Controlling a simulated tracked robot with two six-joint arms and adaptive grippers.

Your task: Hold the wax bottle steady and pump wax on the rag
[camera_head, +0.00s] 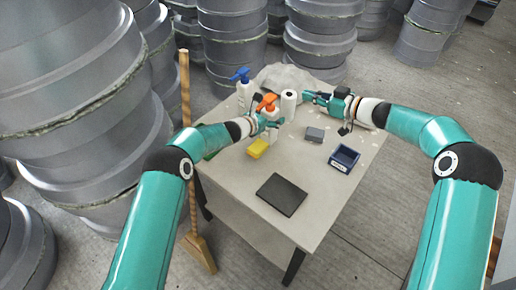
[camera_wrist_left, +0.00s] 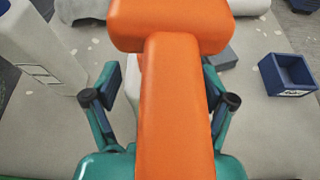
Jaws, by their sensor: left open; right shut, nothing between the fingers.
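A white bottle with an orange pump head (camera_head: 266,102) stands upright on the table. My left gripper (camera_head: 272,123) is open at this bottle. In the left wrist view the orange pump (camera_wrist_left: 172,95) fills the middle, with the open fingers (camera_wrist_left: 160,95) on either side of it; whether they touch the bottle is hidden. A second white bottle with a blue pump (camera_head: 240,75) stands behind it to the left. A pale crumpled cloth (camera_head: 284,77), perhaps the rag, lies at the table's back. My right gripper (camera_head: 307,96) is shut and empty, just right of a white roll (camera_head: 289,104).
On the table (camera_head: 232,187) are a yellow sponge (camera_head: 257,148), a grey block (camera_head: 315,134), an open blue bin (camera_head: 344,158) and a dark flat panel (camera_head: 281,195). A broom (camera_head: 190,150) stands at the left edge. Stacked grey moulds (camera_head: 75,90) surround the back and left.

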